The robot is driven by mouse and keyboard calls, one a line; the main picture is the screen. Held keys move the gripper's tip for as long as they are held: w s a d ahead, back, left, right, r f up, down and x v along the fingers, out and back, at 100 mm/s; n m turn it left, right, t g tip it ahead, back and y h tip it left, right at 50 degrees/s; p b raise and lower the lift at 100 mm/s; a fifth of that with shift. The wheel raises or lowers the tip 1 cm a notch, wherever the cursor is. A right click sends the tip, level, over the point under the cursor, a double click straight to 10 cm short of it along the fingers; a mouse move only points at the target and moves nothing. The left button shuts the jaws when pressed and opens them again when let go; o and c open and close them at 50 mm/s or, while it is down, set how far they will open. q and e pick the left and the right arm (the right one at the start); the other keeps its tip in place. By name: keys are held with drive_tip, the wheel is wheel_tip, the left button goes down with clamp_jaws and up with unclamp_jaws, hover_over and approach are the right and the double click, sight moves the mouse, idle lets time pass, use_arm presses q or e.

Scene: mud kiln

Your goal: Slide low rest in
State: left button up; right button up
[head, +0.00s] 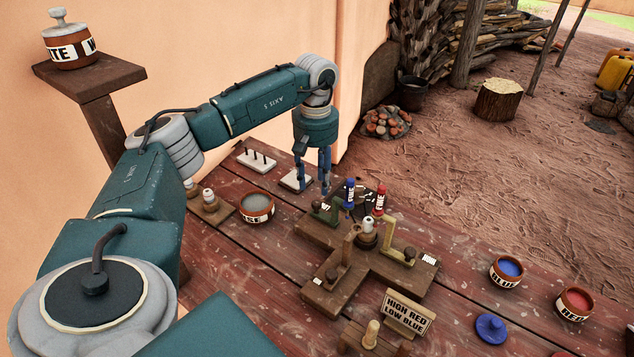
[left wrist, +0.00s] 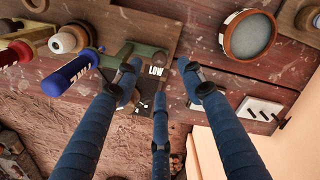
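The low rest, a green bracket with a "LOW" label, stands at the back arm of the brown wooden fixture (head: 318,232) in the head view. It shows as the green low rest (head: 325,212), and its label lies between my fingertips in the left wrist view, as does part of the low rest (left wrist: 145,50). My left gripper (head: 313,188) points down just behind it, fingers spread. In the left wrist view my left gripper (left wrist: 158,72) looks open and empty; contact with the rest cannot be told. My right gripper is not in view.
Blue tube (head: 350,194) and red tube (head: 380,200) stand close by. A tan rest (head: 400,252) is on the fixture's right. A sign (head: 407,312) reads "HIGH RED LOW BLUE". Bowls of blue (head: 507,271) and red (head: 574,304) are at right; another bowl (head: 257,208) is at left.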

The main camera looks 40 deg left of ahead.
sight(316, 203)
use_arm(q)
wheel_tip(316, 203, down, 7)
drive_tip(key=b, duration=0.4)
drive_tip(key=shift+w+b, duration=0.1)
drive_tip(key=shift+b, duration=0.3)
clamp_jaws()
